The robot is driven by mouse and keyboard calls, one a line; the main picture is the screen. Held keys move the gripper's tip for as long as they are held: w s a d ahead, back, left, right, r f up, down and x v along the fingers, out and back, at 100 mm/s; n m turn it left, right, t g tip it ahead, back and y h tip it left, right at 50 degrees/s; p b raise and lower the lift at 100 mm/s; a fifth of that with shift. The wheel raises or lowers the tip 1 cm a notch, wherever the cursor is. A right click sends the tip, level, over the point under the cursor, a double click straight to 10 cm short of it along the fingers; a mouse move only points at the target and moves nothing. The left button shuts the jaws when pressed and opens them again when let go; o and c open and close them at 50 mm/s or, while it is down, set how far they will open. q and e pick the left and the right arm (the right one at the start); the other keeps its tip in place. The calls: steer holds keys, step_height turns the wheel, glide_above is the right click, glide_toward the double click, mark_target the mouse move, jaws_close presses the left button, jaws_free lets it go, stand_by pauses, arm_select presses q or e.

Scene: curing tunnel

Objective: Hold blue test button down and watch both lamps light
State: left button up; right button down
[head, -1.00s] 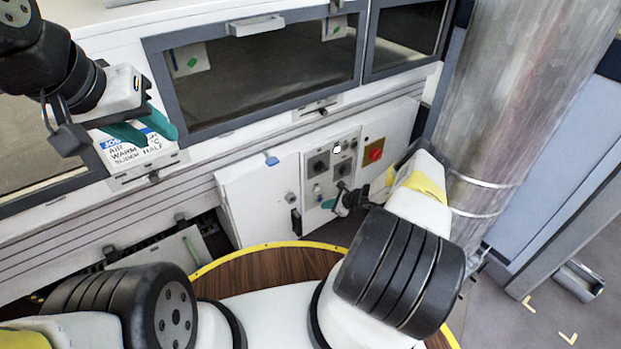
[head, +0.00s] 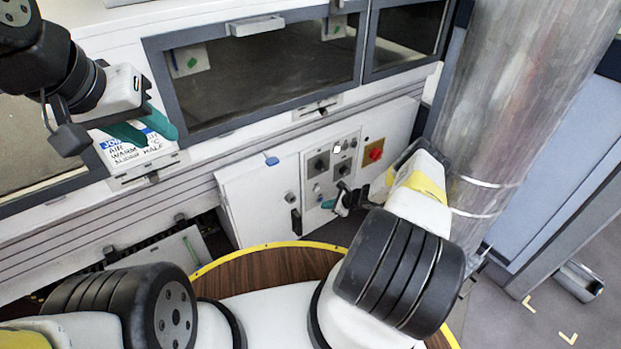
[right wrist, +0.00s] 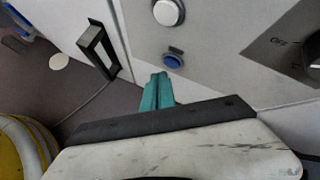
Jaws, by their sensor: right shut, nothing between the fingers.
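The blue button (right wrist: 173,61) sits on the grey panel (right wrist: 215,25) in the right wrist view, below a round white button or lamp (right wrist: 168,12). My right gripper (right wrist: 160,76) is shut and empty, its teal fingertips just below the blue button; I cannot tell whether they touch it. In the head view my right gripper (head: 340,206) is at the lower part of the control panel (head: 318,168), and the blue button cannot be made out. A small white spot (head: 336,149) and small round fittings (head: 349,143) show higher up; which are lamps is unclear.
A red knob on a yellow plate (head: 375,154) is right of the panel. A labelled card (head: 135,155) hangs behind my left gripper. A large metal duct (head: 520,90) stands at the right. A black handle (right wrist: 98,48) is left of the panel.

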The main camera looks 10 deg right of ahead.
steer(key=shift+w, duration=0.5)
steer(key=shift+w+a, duration=0.15)
steer(key=shift+w, duration=0.2)
stand_by(2.1)
steer(key=shift+s, duration=0.1)
stand_by(1.8)
steer(key=shift+s+d, duration=0.3)
steer(key=shift+s, duration=0.35)
steer(key=s, duration=0.1)
steer(key=s+d, duration=0.1)
steer(key=s, duration=0.1)
steer(key=s+d, duration=0.1)
steer(key=shift+s, duration=0.35)
